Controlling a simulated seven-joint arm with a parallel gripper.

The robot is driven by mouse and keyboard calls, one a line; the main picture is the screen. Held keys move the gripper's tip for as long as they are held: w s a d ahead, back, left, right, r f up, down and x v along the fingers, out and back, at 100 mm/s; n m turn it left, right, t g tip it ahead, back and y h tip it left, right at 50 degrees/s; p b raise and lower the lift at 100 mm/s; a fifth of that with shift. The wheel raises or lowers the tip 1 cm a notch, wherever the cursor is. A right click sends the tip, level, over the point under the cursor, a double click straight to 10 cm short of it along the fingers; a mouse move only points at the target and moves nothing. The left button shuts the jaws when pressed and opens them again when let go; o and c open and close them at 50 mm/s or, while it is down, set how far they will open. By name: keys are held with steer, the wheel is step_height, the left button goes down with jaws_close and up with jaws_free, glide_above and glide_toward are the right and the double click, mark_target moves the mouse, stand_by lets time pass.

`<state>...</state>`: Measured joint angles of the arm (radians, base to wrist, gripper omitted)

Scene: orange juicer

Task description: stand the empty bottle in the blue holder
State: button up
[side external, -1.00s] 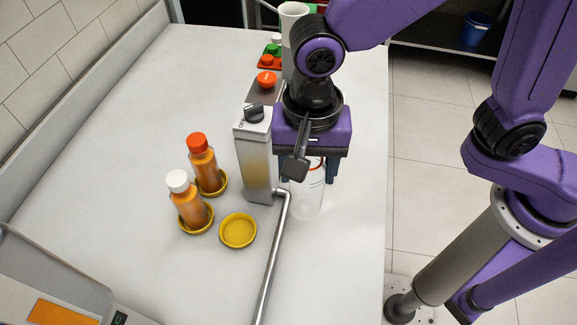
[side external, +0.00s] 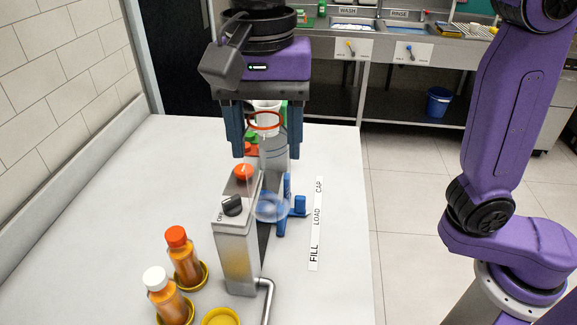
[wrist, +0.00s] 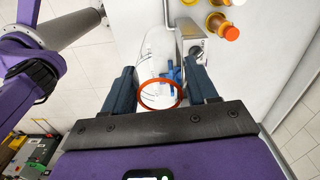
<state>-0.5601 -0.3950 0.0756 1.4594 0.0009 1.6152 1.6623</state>
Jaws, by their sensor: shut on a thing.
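My gripper (side external: 266,150) is shut on the clear empty bottle (side external: 268,185), gripping it near its orange-red neck ring (side external: 265,121). The bottle hangs roughly upright above the table in the side view. In the wrist view the ring (wrist: 160,94) lies between the two fingers of my gripper (wrist: 160,85), and the clear body stretches away. The blue holder (side external: 299,206) is on the table beside the FILL / LOAD / CAP strip. The bottle's lower end overlaps the holder's left part in the side view; I cannot tell whether they touch. Some blue also shows through the bottle in the wrist view (wrist: 174,74).
A grey dispenser (side external: 236,258) with a black knob stands left of the holder, a red button (side external: 243,172) behind it. Orange-capped (side external: 187,263) and white-capped (side external: 163,290) juice bottles stand at front left in yellow rings. Table right of the label strip (side external: 316,225) is clear.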

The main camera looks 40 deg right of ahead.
steer(key=w+d+m, duration=0.2)
steer(key=w+d, duration=0.3)
steer(key=w, duration=0.4)
steer(key=w+d+f+m, duration=0.1)
steer(key=w+d, duration=0.4)
steer(key=w, duration=0.3)
steer(key=w+d+m, duration=0.2)
steer(key=w+d, duration=0.3)
steer(key=w, duration=0.4)
step_height(320, 180, down, 26)
steer(key=shift+s+a+r, duration=0.15)
steer(key=shift+s+a, duration=0.05)
steer(key=shift+a, duration=0.1)
steer(key=shift+f, duration=2.05)
stand_by(0.7)
steer(key=o, duration=1.6)
steer(key=shift+w+r, duration=0.1)
